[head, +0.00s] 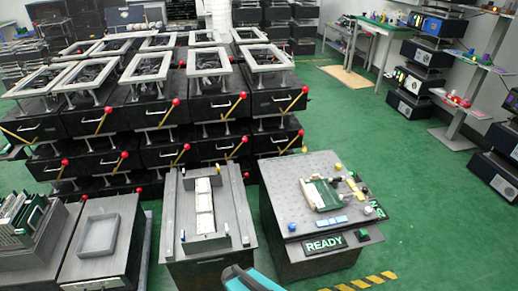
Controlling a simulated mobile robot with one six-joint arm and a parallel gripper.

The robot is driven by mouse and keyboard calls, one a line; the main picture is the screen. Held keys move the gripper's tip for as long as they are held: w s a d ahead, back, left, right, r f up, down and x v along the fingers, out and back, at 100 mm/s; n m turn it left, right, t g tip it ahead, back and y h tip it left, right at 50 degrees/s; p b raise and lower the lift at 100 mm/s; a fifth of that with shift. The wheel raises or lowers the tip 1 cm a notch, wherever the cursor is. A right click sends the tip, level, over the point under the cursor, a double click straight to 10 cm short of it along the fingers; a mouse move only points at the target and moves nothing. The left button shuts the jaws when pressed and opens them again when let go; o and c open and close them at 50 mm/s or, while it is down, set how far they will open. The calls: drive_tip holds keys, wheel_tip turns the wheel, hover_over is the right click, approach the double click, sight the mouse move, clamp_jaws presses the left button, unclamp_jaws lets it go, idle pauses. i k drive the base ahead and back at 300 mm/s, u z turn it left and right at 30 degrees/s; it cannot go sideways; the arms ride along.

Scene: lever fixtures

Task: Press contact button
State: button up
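A dark workstation (290,197) stands right of centre, with a pegboard-like top. No label reading contact is legible, so I cannot tell for sure which button is the contact button. A blue knob (292,227) sits at the top's front left corner. A teal and black part of my arm shows at the bottom edge, in front of the workstation. My gripper's fingers are not in view.
A second dark station (192,270) with white blocks stands to the left. Behind are stacked dark fixtures with yellow levers and red knobs (243,95). The green floor (440,230) is open on the right, with a yellow-black stripe (367,282) in front.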

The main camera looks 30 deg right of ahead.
sight(364, 233)
drive_tip(key=u, duration=1.15)
drive_tip(key=k, duration=0.15)
drive_tip(key=z, duration=3.3)
drive_tip(key=k, duration=0.6)
drive_tip(key=u, duration=0.2)
drive_tip(key=i, duration=0.6)
drive_tip(key=z, duration=0.05)
